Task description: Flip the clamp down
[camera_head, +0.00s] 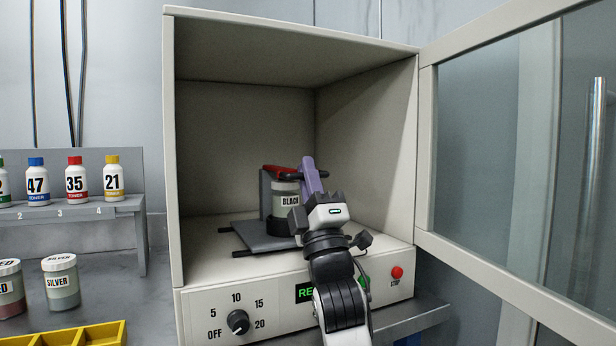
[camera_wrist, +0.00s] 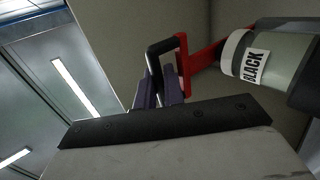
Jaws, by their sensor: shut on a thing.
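The clamp's red arm (camera_head: 281,168) lies roughly level at the top of a jar labelled BLACK (camera_head: 285,188). The clamp and jar are inside the open cabinet. The red part (camera_wrist: 185,66) and a black handle (camera_wrist: 159,48) also show in the wrist view, with the jar (camera_wrist: 262,62) on the right. My gripper (camera_head: 308,172) reaches in from the front right, beside the jar. Its purple fingers (camera_wrist: 160,92) are shut on the clamp's handle. The exact contact between fingers and handle is partly hidden.
The cabinet (camera_head: 215,120) has walls close around my gripper, and its glass door (camera_head: 520,150) stands open at right. A dial (camera_head: 238,322) and red stop button (camera_head: 397,272) are on its front. Small bottles (camera_head: 76,180) and a silver-labelled jar (camera_head: 61,283) stand at left.

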